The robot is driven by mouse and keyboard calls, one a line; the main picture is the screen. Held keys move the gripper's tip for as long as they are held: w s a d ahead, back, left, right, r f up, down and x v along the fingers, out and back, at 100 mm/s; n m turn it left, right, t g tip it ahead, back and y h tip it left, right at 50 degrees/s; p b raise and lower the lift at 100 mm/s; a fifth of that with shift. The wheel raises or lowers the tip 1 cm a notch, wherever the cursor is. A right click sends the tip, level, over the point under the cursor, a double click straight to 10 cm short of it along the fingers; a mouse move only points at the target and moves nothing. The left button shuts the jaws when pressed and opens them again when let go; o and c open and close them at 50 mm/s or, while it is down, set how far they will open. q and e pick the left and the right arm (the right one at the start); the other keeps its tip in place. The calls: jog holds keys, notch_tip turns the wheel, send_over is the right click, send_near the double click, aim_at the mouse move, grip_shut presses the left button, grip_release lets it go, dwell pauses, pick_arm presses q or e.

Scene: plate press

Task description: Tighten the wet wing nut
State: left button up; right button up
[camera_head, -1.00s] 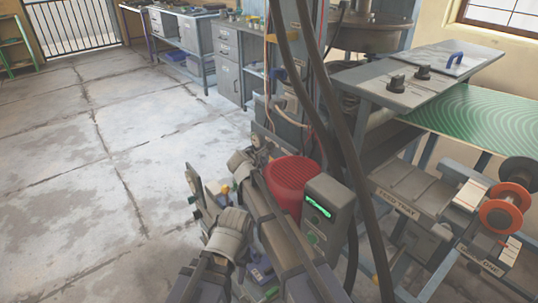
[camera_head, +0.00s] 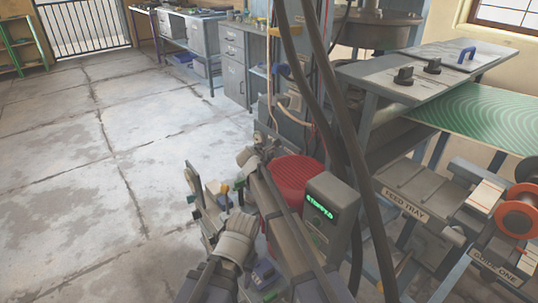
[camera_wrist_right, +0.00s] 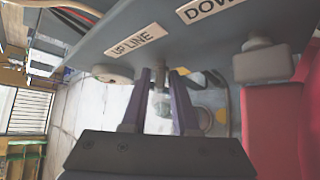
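In the right wrist view my right gripper (camera_wrist_right: 162,76) has two dark purple fingers standing apart. A small grey metal fitting (camera_wrist_right: 160,82) hangs between them, under a grey-blue panel (camera_wrist_right: 105,38). A gap seems to show beside the fitting, and I see no clear contact. I cannot tell whether it is the wing nut or whether it is wet. The panel carries an "UP LINE" label (camera_wrist_right: 137,42) and a "DOWN" label (camera_wrist_right: 208,8), cut off by the frame. In the head view my arm links cover the lower middle. I cannot make out my left gripper.
A red motor housing (camera_head: 296,177) and a control box (camera_head: 332,208) with green lit text stand close to my arms. Dark hoses (camera_head: 345,130) cross in front of the machine. The feed tray (camera_head: 405,207) is at right. Open concrete floor (camera_head: 70,200) lies left.

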grip_shut()
jog(key=b, duration=0.1)
jog(key=t+b, duration=0.1)
jog(key=shift+s+d+f+m+b, duration=0.1)
jog(key=shift+s+f+m+b, duration=0.05)
jog(key=shift+f+m+b, duration=0.2)
jog(key=shift+m+t, duration=0.25)
jog(key=shift+t, duration=0.05)
jog(key=shift+r+b, duration=0.2)
jog(key=shift+b, duration=0.15)
